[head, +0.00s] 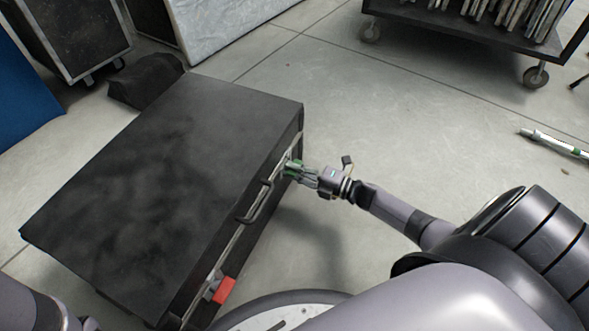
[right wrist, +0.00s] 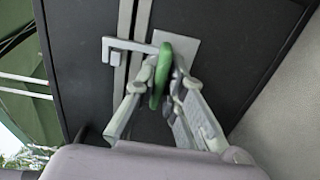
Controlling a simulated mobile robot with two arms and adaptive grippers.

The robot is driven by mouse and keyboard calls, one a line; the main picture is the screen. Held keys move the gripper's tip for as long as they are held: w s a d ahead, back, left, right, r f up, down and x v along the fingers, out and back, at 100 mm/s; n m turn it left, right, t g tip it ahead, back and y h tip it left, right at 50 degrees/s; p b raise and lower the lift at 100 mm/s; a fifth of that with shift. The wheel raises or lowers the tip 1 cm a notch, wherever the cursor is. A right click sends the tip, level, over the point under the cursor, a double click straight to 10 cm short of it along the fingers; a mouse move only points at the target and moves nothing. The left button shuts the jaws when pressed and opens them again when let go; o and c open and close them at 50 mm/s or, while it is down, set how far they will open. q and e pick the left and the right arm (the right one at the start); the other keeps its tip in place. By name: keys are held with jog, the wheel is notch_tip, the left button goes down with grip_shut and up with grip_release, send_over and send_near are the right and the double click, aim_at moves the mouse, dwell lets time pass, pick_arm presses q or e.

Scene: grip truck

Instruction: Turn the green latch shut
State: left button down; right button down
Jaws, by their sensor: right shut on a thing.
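A black case (head: 165,170) lies on the floor, its latched side facing right. The green latch (right wrist: 162,74) is on that side, near the far end. My right gripper (head: 296,171) is at the latch; in the right wrist view its fingers (right wrist: 165,100) are shut on the green part from both sides. A metal hook (right wrist: 128,50) reaches left from the latch across the case's metal seam. The fingers hide part of the latch. A red latch (head: 224,290) sits near the close end of the same side. My left gripper is not in view.
A black handle (head: 256,200) sticks out between the two latches. A wheeled cart (head: 470,30) stands at the back right. A dark bundle (head: 146,80) lies behind the case. The floor right of the case is mostly clear.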

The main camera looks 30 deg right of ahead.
dwell(0.5)
jog(key=c, duration=1.7)
grip_release()
jog(key=v, duration=1.2)
